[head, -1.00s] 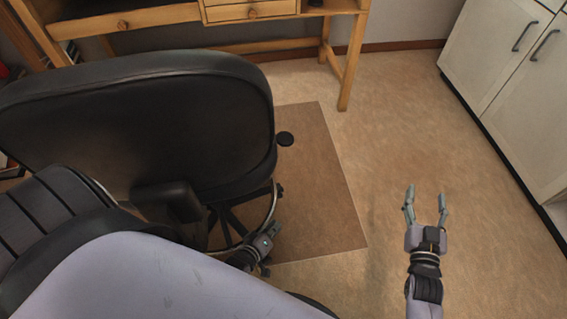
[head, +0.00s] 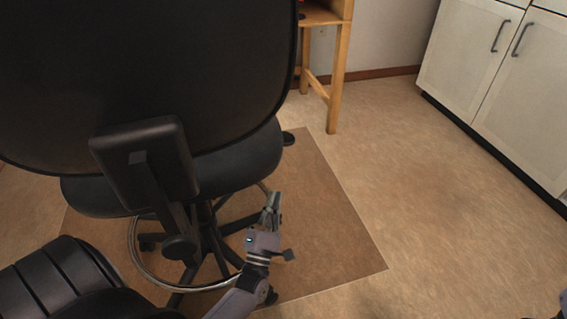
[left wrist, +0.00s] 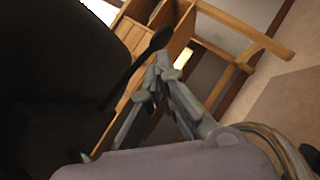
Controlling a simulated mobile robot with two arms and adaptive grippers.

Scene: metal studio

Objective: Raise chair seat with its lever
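The black office chair (head: 220,180) fills the left of the head view, its back towards me, its seat below. The lever (head: 288,138) is a dark paddle sticking out past the seat's right side. In the left wrist view the lever (left wrist: 160,39) shows its rounded paddle and thin stem running down left under the dark seat. My left gripper (head: 273,200) is low beside the seat's right edge, pointing up towards the lever. In its wrist view the fingertips (left wrist: 158,72) meet just below the paddle, with nothing seen between them; contact cannot be told. My right gripper is out of view.
The chair stands on a brown floor mat (head: 330,240), its round foot ring (head: 135,250) near my left forearm. A wooden desk (head: 340,75) is behind it. White cabinets (head: 475,60) line the right wall. The floor between mat and cabinets is clear.

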